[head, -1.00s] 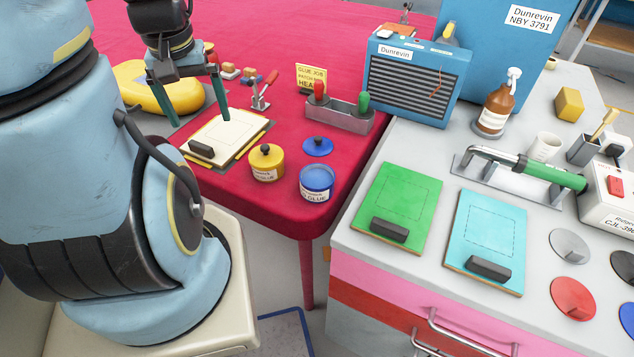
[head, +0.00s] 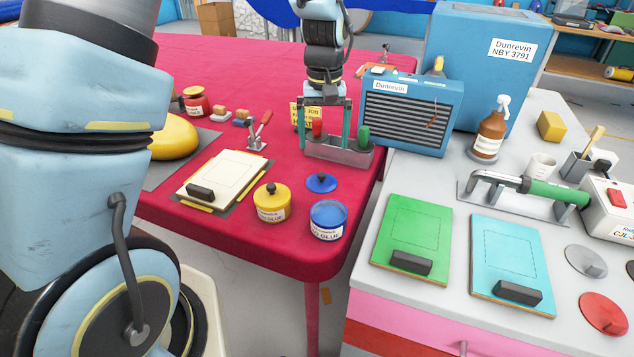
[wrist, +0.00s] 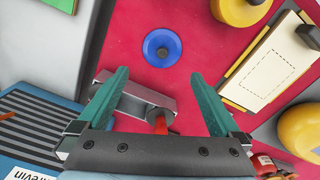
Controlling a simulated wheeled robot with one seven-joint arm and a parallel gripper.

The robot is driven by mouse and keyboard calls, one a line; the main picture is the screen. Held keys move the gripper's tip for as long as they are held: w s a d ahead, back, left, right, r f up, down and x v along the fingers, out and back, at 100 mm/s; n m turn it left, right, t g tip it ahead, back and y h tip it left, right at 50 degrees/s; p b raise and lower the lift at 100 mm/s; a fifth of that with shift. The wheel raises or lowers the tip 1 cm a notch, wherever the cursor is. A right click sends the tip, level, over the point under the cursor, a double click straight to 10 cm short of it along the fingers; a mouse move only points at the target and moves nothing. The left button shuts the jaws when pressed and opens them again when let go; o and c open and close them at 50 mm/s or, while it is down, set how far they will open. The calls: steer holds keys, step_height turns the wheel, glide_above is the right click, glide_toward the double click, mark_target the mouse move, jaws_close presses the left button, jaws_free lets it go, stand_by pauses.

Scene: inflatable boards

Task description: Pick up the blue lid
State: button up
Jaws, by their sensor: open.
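The blue lid (head: 321,183), a round disc with a dark knob, lies on the red table just behind the open blue glue pot (head: 328,220). It also shows in the wrist view (wrist: 162,48), ahead of the fingertips and near the middle. My gripper (head: 324,150) has two green fingers spread wide with nothing between them on the lid. In the head view it hangs over the grey tool holder, behind the lid. In the wrist view the gripper (wrist: 158,72) has the holder below and between its fingers, and the lid is apart from it.
A grey holder (head: 338,156) with red and green handles stands under my gripper. A yellow lidded pot (head: 271,203) sits left of the lid. A cream board (head: 225,180) lies farther left. A blue heater (head: 408,112) stands at the right back. Bare red cloth surrounds the lid.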

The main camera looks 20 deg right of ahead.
glide_above(321, 174)
steer(key=f, duration=0.4)
steer(key=shift+w+d+p, duration=0.25)
steer(key=shift+p, duration=0.1)
steer(key=shift+s+a+f+p, duration=0.1)
steer(key=shift+f+p, duration=0.45)
steer(key=shift+f, duration=0.8)
steer(key=shift+s+a+f+p, duration=0.1)
steer(key=shift+f+p, duration=0.4)
steer(key=shift+f, duration=0.85)
steer(key=c, duration=1.4)
steer(key=shift+f, duration=0.1)
